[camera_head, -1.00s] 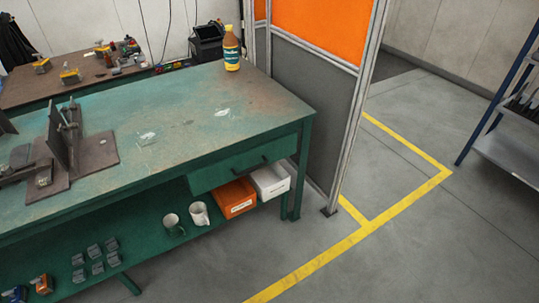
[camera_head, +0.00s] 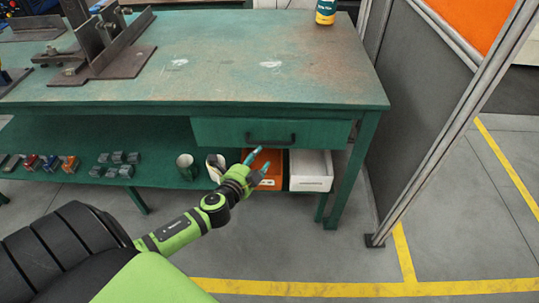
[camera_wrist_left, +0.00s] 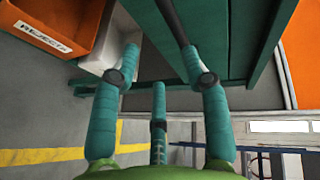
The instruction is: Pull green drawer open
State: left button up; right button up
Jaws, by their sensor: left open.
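The green drawer (camera_head: 225,132) is under the right part of the green workbench top in the head view and looks shut. Its dark bar handle (camera_head: 270,143) runs across its front. My left gripper (camera_head: 257,162) is just below and in front of the handle, with its teal fingers spread. In the left wrist view, the open left gripper (camera_wrist_left: 160,58) has the dark handle (camera_wrist_left: 172,20) showing ahead, between its two upper fingers. I cannot tell whether a finger touches it. My right gripper is in neither view.
An orange box (camera_wrist_left: 50,25) and a white bin (camera_head: 311,170) sit on the lower shelf beneath the drawer, close to the gripper. A mug (camera_head: 187,166) stands left of them. A partition post (camera_head: 450,125) rises right of the bench. Floor in front is clear.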

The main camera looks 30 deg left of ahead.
aim_at(268, 144)
pick_arm(q)
jog(key=shift+t, duration=0.3)
jog(key=shift+w+a+r, duration=0.1)
jog(key=shift+w+a, duration=0.1)
jog(key=shift+w, duration=1.65)
jog(key=shift+w+a+r, duration=0.1)
jog(key=shift+w+a, duration=0.05)
jog(key=shift+w, duration=1.65)
grip_shut()
